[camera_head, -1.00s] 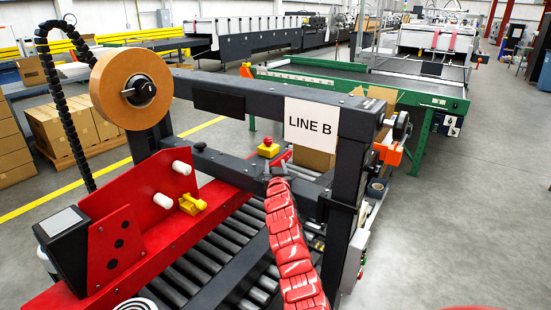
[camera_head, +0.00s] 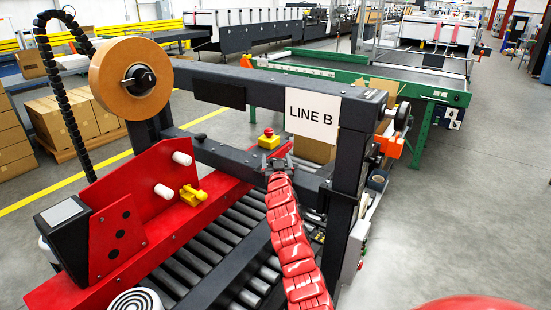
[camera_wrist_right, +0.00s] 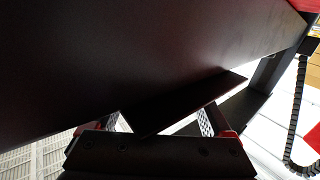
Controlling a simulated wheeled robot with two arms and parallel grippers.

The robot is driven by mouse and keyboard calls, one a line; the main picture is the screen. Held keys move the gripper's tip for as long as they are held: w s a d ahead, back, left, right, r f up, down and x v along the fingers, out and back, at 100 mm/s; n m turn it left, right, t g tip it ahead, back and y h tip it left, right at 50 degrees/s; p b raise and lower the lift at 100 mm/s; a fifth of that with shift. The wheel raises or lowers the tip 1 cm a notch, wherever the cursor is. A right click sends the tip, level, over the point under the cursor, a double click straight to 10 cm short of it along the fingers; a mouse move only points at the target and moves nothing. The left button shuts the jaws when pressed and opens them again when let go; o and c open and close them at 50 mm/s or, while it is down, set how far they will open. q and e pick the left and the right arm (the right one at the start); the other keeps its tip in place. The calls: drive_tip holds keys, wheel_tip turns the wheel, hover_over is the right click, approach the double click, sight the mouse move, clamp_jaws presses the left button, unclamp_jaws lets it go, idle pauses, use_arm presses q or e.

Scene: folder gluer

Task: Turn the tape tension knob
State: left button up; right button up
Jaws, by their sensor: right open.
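The tape roll (camera_head: 104,84) stands at the upper left of the head view, on the machine's frame. A black knob (camera_head: 138,80) sits at the roll's centre; I take it for the tape tension knob. My right gripper (camera_head: 279,162) is small at the end of my red arm, near the lower dark crossbar and well to the right of the knob. In the right wrist view the gripper (camera_wrist_right: 158,124) is open, its fingers apart at the bottom. A dark surface fills most of that view, and the knob is not visible there. My left gripper is out of view.
The dark frame with the LINE B sign (camera_head: 312,115) spans the machine. A red-and-yellow button (camera_head: 268,139) stands behind my gripper. The red plate (camera_head: 140,205) with white pegs and a yellow part (camera_head: 192,195) stands below the roll. A black cable chain (camera_head: 60,90) rises at left.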

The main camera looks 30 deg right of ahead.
drive_tip(key=b+v, duration=0.2)
drive_tip(key=v, duration=1.3)
drive_tip(key=shift+s+a+b, duration=0.2)
drive_tip(key=shift+s+b, duration=0.1)
